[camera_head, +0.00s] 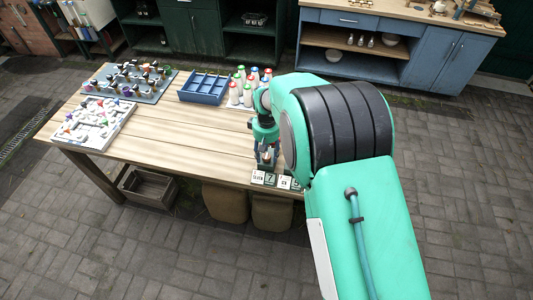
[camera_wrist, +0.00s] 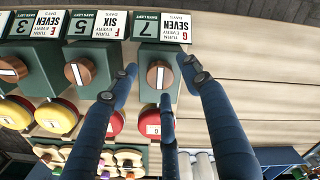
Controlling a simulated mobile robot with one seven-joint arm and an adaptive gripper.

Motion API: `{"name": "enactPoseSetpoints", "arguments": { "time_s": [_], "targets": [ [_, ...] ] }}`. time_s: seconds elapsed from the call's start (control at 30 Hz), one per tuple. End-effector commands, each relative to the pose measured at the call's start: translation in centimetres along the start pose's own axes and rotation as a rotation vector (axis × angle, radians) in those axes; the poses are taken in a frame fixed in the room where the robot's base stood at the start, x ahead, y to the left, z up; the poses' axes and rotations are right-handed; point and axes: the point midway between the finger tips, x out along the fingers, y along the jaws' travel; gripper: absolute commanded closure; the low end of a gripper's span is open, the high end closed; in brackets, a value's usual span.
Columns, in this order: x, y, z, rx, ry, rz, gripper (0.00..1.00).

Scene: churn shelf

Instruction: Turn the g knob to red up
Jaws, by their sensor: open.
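The g knob (camera_wrist: 158,75) is a round wooden knob with a pale stripe, on a dark green block in the wrist view. Its card (camera_wrist: 162,28) reads G, turn every seven days, and a card beside it shows 7. Below the block is a round piece (camera_wrist: 151,120) showing red, with a small white tag; my fingers partly hide it. My gripper (camera_wrist: 160,78) is open, its blue fingers spread around the knob; contact cannot be told. In the head view my gripper (camera_head: 265,152) is over the table's front edge, behind the cards, and the knob is hidden.
Other knobs, E (camera_wrist: 10,69) and F (camera_wrist: 79,71), stand close left of g in the wrist view, with yellow and red round pieces. On the table are a blue divided tray (camera_head: 205,88), several bottles (camera_head: 234,93) and two boards of small pieces.

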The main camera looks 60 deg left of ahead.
Motion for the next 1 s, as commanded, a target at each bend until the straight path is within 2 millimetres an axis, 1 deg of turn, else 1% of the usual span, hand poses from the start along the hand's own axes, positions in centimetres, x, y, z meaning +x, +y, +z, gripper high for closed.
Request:
{"name": "enactPoseSetpoints", "arguments": {
  "time_s": [0.17, 0.27, 0.37, 0.7, 0.9, 1.0],
  "targets": [
    [-1.0, 0.0, -0.1, 0.000, 0.002, 0.001, 0.52],
    [-2.0, 0.0, 0.0, 0.000, 0.001, 0.000, 0.52],
    [-3.4, 0.0, -0.1, 0.000, 0.002, 0.001, 0.52],
    [-8.9, 0.1, -0.1, 0.000, 0.003, 0.001, 0.52],
    [-11.1, 0.1, -0.1, 0.000, 0.001, 0.001, 0.52],
    [-11.7, 0.0, -0.1, 0.000, 0.001, 0.000, 0.52]
  ]
}}
